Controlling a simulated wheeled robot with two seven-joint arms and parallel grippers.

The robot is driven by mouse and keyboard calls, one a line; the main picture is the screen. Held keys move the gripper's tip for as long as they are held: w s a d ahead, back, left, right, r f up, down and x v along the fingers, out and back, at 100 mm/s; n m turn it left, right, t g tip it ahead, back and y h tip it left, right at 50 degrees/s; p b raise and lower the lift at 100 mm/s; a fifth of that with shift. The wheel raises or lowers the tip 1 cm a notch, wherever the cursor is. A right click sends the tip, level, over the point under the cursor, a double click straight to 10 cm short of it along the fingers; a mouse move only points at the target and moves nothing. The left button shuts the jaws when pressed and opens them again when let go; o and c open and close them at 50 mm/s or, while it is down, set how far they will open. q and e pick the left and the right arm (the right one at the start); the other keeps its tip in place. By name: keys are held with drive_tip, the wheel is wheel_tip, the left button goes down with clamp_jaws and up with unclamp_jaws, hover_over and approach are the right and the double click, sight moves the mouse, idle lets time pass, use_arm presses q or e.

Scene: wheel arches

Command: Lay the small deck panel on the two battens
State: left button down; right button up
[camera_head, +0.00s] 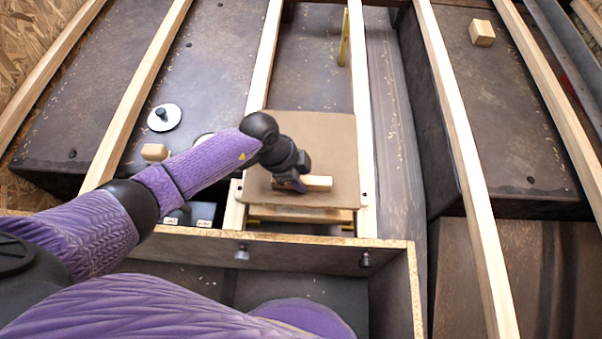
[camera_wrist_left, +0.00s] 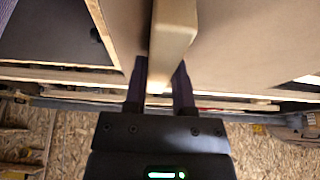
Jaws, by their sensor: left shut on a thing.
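The small deck panel (camera_head: 325,140) is a flat brown square with a pale wooden grip block (camera_head: 318,183) on top. It lies across the span between the left batten (camera_head: 262,72) and the right batten (camera_head: 367,185), overlapping both in the head view. I cannot tell whether it touches them or is held slightly above. My left gripper (camera_head: 298,184) is shut on the grip block. In the left wrist view the block (camera_wrist_left: 173,30) sits between my fingers (camera_wrist_left: 160,88), with panel surface (camera_wrist_left: 235,45) on both sides. My right gripper is not in view.
Small wood blocks (camera_head: 482,33) (camera_head: 154,152) and a white disc (camera_head: 164,117) lie around. A yellow strip (camera_head: 343,38) stands behind.

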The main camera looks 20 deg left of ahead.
use_arm(q)
wheel_tip(320, 180, down, 7)
drive_tip(key=b, duration=0.6)
drive_tip(key=shift+r, duration=0.15)
drive_tip(key=shift+f, duration=0.6)
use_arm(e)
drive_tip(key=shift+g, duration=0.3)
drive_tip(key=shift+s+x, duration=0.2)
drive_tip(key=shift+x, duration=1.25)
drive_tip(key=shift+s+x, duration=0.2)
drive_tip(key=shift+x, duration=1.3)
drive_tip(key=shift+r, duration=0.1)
use_arm(q)
drive_tip(key=shift+p, duration=0.3)
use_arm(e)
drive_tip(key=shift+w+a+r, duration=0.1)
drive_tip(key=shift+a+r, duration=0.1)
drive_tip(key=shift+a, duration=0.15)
use_arm(q)
drive_tip(key=c, duration=0.5)
unclamp_jaws()
drive_tip(key=shift+o, duration=0.7)
drive_tip(key=shift+f, duration=0.1)
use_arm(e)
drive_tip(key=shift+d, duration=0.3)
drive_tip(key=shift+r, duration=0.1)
